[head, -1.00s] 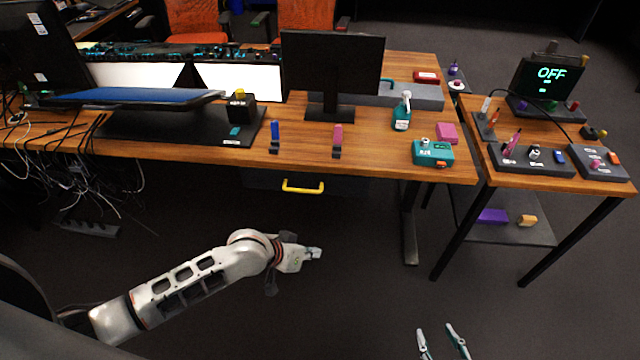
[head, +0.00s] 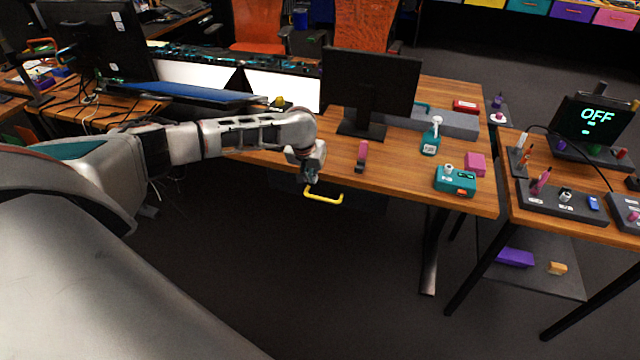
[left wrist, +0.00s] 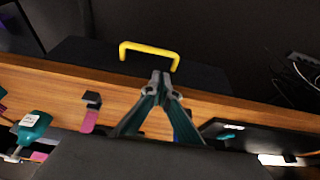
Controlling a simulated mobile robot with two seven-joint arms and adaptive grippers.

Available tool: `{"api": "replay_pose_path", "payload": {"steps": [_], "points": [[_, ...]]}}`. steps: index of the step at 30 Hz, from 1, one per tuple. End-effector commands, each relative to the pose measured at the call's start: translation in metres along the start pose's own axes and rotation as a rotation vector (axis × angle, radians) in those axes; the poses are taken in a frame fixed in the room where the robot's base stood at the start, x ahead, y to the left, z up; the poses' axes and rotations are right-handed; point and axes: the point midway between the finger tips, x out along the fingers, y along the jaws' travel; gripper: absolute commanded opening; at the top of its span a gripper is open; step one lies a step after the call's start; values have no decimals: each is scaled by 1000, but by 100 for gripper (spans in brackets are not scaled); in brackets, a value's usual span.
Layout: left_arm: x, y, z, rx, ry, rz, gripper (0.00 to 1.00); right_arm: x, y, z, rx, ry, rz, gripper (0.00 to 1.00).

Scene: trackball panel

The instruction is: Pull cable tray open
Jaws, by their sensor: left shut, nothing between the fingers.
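The cable tray (left wrist: 85,56) is a dark drawer-like box under the desk's front edge. It carries a yellow bar handle (head: 324,198), which also shows in the left wrist view (left wrist: 150,49). In the head view my arm and gripper hide part of the tray. My left gripper (head: 311,179) is at the desk's front edge, just above the left end of the handle. In the left wrist view its fingertips (left wrist: 161,74) are shut together and empty, close to the handle's bar. I cannot tell whether they touch it. My right gripper is out of view.
The wooden desk (head: 400,187) holds a monitor (head: 370,85), a pink switch (head: 362,155) and a teal box (head: 455,181). A side table with a control panel (head: 560,203) stands at the right. The floor before the handle is clear.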

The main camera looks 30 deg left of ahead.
Motion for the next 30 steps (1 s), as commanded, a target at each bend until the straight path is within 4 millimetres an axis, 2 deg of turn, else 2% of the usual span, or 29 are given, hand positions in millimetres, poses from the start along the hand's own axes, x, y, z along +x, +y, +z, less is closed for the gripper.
{"api": "replay_pose_path", "payload": {"steps": [9, 15, 20, 30], "points": [[59, 2, 2, 1, -1, 1, 0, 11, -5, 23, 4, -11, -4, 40], [82, 2, 2, 2, 0, 2, 0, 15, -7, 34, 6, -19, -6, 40], [89, 2, 1, 3, 0, 2, 0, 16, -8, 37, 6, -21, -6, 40], [88, 2, 0, 3, 2, 2, 0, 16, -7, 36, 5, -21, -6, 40]]}}
